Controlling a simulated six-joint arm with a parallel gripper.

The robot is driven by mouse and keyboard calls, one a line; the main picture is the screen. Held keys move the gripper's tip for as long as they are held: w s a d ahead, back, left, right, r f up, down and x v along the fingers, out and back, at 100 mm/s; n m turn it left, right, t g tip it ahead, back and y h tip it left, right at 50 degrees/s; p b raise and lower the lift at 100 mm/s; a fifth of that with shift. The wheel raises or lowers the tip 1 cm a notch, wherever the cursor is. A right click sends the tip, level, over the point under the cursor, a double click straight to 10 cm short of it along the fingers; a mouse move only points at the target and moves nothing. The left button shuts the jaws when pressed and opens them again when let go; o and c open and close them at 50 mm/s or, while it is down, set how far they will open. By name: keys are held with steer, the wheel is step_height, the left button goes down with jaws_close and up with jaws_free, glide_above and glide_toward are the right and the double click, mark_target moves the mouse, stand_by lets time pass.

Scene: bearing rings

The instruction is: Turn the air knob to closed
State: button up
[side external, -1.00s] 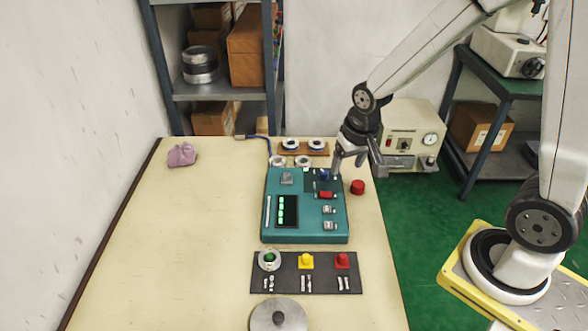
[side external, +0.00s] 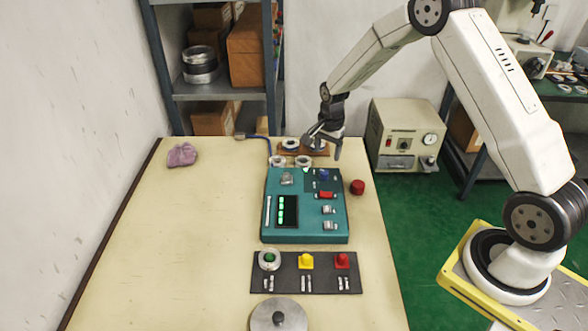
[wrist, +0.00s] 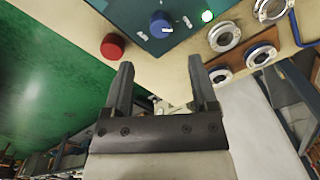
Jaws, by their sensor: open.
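The blue knob (side external: 324,175) sits near the back right corner of the teal panel (side external: 275,225). In the wrist view the knob (wrist: 160,22) shows a white pointer mark, with small white labels beside it that I cannot read. My gripper (side external: 322,146) is above the back edge of the table, behind the panel and apart from the knob. In the wrist view its two fingers (wrist: 161,66) are spread with nothing between them, and the knob lies beyond them.
A red round button (side external: 357,187) stands right of the panel. A lit green light (wrist: 207,16) is near the knob. White bearing rings (wrist: 224,37) lie behind the panel, close to my gripper. A button board (side external: 275,286) is in front. The left table is mostly clear.

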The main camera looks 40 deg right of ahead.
mark_target(324, 172)
steer(key=shift+f, duration=0.1)
steer(key=shift+w+f, duration=0.15)
steer(key=shift+f, duration=3.65)
jaws_close()
